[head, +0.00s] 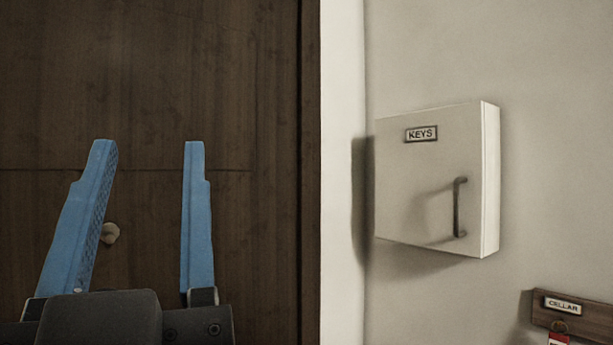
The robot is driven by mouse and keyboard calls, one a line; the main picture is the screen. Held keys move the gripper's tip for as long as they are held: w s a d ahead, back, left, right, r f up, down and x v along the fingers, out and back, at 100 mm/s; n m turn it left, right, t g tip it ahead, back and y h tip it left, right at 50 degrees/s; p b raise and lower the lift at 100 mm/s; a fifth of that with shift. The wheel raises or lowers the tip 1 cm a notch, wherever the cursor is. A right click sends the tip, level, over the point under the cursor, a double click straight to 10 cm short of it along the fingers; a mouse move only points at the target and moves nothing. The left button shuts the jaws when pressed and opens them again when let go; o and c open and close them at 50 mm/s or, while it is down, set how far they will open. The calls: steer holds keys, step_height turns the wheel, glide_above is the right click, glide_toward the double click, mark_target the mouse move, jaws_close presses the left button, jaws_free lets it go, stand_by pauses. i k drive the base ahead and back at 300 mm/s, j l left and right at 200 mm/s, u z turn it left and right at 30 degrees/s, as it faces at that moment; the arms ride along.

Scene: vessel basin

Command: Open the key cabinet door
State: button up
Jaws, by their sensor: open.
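The key cabinet (430,210) is a pale box on the wall at the right of the head view, with a "KEYS" label (421,134) near its top. Its door looks closed. A dark vertical bar handle (458,207) stands out near the door's right edge. My gripper (149,145) has two blue fingers, spread apart and pointing up in the picture. It is open, with nothing held between the fingers. It is to the left of the cabinet, in front of the dark wooden panel, and is not touching the handle.
A dark brown wooden panel (220,90) fills the left side, with a small pale round knob (111,234) seen between my fingers. A white vertical trim (343,250) separates it from the wall. A wooden board (590,317) labelled "CELLAR" is at the lower right.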

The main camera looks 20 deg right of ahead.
mark_target(430, 163)
steer(key=z, duration=1.05)
steer(key=i+z, duration=0.15)
steer(key=i, duration=0.95)
